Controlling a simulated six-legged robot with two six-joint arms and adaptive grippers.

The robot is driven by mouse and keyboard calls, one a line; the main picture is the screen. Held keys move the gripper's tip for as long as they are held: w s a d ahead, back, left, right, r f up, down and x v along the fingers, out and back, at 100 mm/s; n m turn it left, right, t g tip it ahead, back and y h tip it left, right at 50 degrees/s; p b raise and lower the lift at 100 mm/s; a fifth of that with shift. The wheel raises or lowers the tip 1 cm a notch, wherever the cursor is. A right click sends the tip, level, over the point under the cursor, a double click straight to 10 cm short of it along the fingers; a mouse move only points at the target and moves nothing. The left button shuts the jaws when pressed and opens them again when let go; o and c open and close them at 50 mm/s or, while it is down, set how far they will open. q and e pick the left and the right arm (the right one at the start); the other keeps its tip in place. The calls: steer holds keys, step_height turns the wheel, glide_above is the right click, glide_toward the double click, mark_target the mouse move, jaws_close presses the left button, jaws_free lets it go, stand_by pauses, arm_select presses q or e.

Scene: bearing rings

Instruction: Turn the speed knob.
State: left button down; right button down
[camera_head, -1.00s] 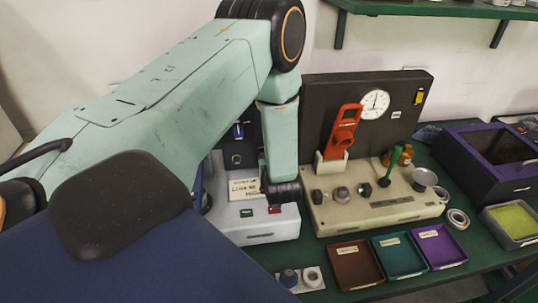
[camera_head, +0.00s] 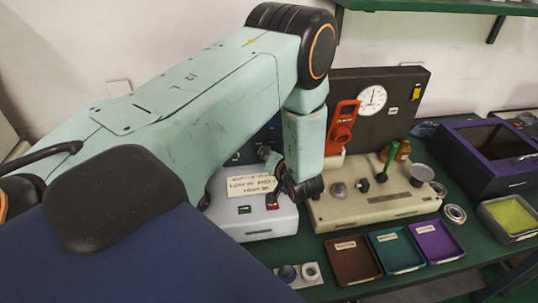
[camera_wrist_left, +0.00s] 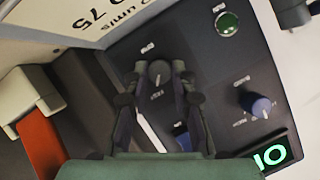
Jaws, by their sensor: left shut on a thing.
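A grey machine (camera_head: 265,228) with a dark upright panel stands left of centre in the head view, mostly behind my left arm. In the left wrist view the panel (camera_wrist_left: 215,70) carries a grey round knob (camera_wrist_left: 158,74), a blue knob (camera_wrist_left: 258,105) and a green button (camera_wrist_left: 227,23). The small labels are too blurred to read, so I cannot tell which knob is for speed. My left gripper (camera_wrist_left: 155,82) is shut on the grey knob, one finger on each side. In the head view my left gripper (camera_head: 276,168) is at the panel. My right gripper is not in view.
A white card (camera_head: 250,187) with printed settings is on the machine's front. A beige console (camera_head: 375,208) with knobs and a green lever stands close on the right. Brown (camera_head: 352,262), teal (camera_head: 397,252) and purple (camera_head: 438,241) trays lie before it.

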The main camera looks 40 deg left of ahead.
arm_select(q)
steer(key=shift+s+f, duration=0.1)
steer(key=shift+f, duration=0.05)
steer(key=c, duration=1.4)
jaws_free()
steer(key=shift+c, duration=0.2)
steer(key=o, duration=0.3)
steer(key=shift+d, duration=0.15)
steer(key=shift+o, duration=0.2)
steer(key=v, duration=1.2)
